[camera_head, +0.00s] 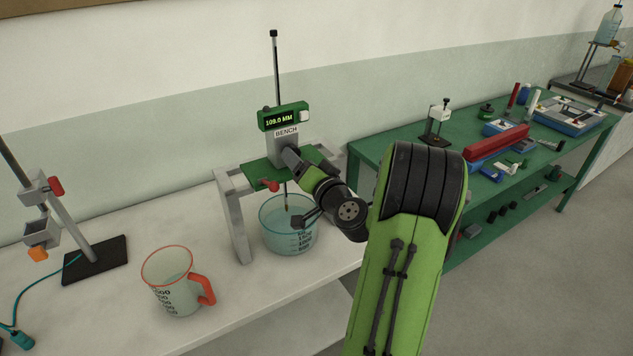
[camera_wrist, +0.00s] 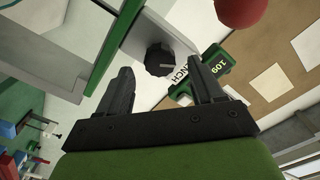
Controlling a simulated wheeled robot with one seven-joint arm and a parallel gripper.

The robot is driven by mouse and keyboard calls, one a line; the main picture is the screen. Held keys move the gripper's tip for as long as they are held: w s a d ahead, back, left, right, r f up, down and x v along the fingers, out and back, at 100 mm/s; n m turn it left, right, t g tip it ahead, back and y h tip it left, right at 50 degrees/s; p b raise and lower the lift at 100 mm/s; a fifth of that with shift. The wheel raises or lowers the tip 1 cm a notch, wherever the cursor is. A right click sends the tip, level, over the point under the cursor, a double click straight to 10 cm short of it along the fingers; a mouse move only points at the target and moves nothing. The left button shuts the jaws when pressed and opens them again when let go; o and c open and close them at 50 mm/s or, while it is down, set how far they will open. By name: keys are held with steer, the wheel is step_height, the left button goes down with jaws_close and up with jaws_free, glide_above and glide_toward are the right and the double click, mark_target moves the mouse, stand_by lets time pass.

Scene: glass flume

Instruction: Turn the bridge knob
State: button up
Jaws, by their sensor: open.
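The bridge (camera_head: 235,215) is a grey frame with a green top plate, standing over a beaker (camera_head: 287,238) of bluish liquid. Its green readout (camera_head: 283,117) shows 109.0 MM above a BENCH label. A black ribbed knob (camera_wrist: 160,59) shows in the wrist view on a pale grey part of the bridge. I cannot pick that knob out in the head view, where my arm covers part of the bridge. My gripper (camera_wrist: 158,68) is open and empty. Its fingers appear on either side of the knob in the wrist view, with no clear contact.
A red knob (camera_head: 271,185) sticks out at the bridge's front. A red-handled jug (camera_head: 172,282) stands on the pale bench, with a clamp stand (camera_head: 95,260) at far left. A green table (camera_head: 375,142) with blocks and tools is at right. Bare bench lies between jug and stand.

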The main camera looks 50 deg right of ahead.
steer(key=b+v, duration=0.6)
steer(key=v, duration=0.7)
steer(key=shift+s, duration=0.15)
steer(key=shift+a, duration=0.1)
stand_by(0.4)
